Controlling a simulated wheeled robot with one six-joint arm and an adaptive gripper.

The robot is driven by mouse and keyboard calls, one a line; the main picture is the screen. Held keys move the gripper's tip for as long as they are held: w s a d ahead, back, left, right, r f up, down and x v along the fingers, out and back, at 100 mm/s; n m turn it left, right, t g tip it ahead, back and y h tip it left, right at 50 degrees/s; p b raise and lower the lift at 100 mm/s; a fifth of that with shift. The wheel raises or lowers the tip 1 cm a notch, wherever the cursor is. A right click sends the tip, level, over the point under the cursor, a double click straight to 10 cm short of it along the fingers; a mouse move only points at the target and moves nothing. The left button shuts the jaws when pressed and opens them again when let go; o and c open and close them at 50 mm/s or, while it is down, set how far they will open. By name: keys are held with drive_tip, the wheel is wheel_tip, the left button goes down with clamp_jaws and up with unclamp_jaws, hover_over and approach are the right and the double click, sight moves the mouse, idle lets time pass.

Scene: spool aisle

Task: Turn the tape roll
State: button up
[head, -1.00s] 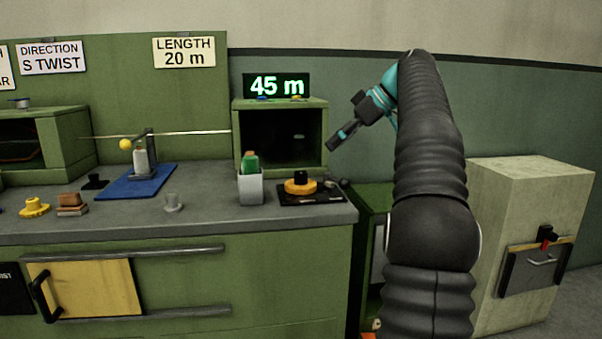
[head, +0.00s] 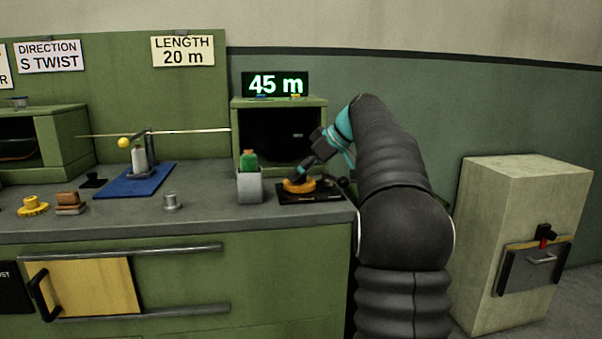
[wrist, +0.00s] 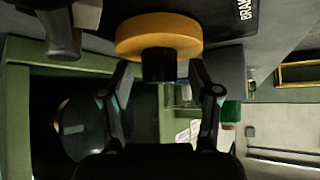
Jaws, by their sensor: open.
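The tape roll, an orange-yellow disc (head: 298,187), lies flat on a dark plate (head: 325,192) at the right end of the grey counter. In the wrist view the orange disc (wrist: 158,36) shows with a black knob (wrist: 158,65) on it. My gripper (head: 300,176) is at the disc from above, tilted. In the wrist view my open fingers (wrist: 160,90) stand on either side of the black knob, with gaps on both sides. Whether a fingertip touches the disc cannot be told.
A grey cup (head: 250,186) with a green item stands just left of the plate. A green box (head: 236,140) with a dark opening stands behind, under a "45 m" display (head: 276,84). A blue mat (head: 136,180) with a stand lies further left.

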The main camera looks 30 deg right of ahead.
drive_tip(key=shift+w+f, duration=0.1)
drive_tip(key=shift+f, duration=0.05)
drive_tip(key=shift+c, duration=0.3)
drive_tip(key=c, duration=1.1)
drive_tip(key=shift+a, duration=0.1)
drive_tip(key=m+t+h+b, duration=0.1)
drive_tip(key=m+h+b, duration=0.1)
drive_tip(key=m, duration=0.1)
drive_tip(key=shift+a+m+t+h+b, duration=0.1)
drive_tip(key=shift+m+t+h+b, duration=0.2)
drive_tip(key=shift+m+b, duration=0.1)
drive_tip(key=m+h, duration=0.2)
drive_tip(key=m, duration=0.1)
drive_tip(key=shift+m+t+h, duration=0.3)
drive_tip(key=shift+h, duration=0.1)
drive_tip(key=m+h+p, duration=0.1)
drive_tip(key=m+h, duration=0.3)
drive_tip(key=m, duration=0.1)
drive_tip(key=shift+a+g+p, duration=0.1)
drive_tip(key=shift+g+p, duration=0.25)
drive_tip(key=shift+g, duration=0.05)
drive_tip(key=shift+m+g+h, duration=1)
drive_tip(key=shift+m+h, duration=0.4)
drive_tip(key=shift+m, duration=1)
